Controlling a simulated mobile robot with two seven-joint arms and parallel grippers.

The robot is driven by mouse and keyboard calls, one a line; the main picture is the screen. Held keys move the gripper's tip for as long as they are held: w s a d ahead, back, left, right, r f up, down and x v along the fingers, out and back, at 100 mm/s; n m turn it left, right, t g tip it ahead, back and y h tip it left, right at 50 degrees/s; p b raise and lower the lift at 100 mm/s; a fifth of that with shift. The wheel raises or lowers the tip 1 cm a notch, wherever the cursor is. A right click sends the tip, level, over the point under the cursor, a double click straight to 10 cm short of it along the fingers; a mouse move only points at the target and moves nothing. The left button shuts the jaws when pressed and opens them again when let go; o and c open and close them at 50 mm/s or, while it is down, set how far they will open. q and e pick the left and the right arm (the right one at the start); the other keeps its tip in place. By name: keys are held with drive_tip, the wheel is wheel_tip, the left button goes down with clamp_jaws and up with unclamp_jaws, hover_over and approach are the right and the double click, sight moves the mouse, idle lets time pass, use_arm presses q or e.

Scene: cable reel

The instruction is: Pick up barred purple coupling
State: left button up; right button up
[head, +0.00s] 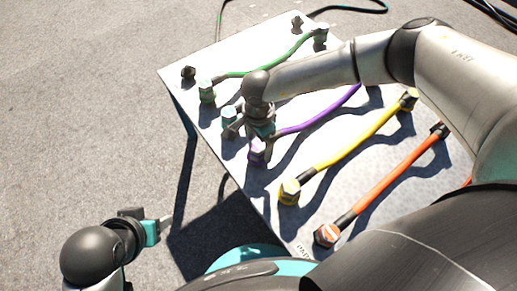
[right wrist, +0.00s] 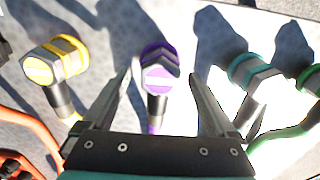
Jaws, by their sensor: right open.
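The purple coupling (head: 258,150) stands near the panel's left edge, at the end of a purple cable. In the right wrist view, the purple coupling (right wrist: 158,75) has a pale bar across its end face. My right gripper (right wrist: 166,78) is open, with one finger on each side of this coupling and a visible gap to each. In the head view, my right gripper (head: 247,133) hangs just behind the purple coupling and partly hides that area. My left gripper (head: 160,229) is off the panel at the lower left; its jaw opening is unclear.
The pale panel (head: 220,65) also carries a yellow coupling (head: 289,191), an orange one (head: 327,235), a teal one (head: 229,117) and a green one (head: 206,91). In the right wrist view, the teal coupling (right wrist: 252,75) is close to the right finger. Open ground lies left of the panel.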

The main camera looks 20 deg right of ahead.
drive_tip(key=shift+f, duration=0.2)
clamp_jaws()
idle(0.7)
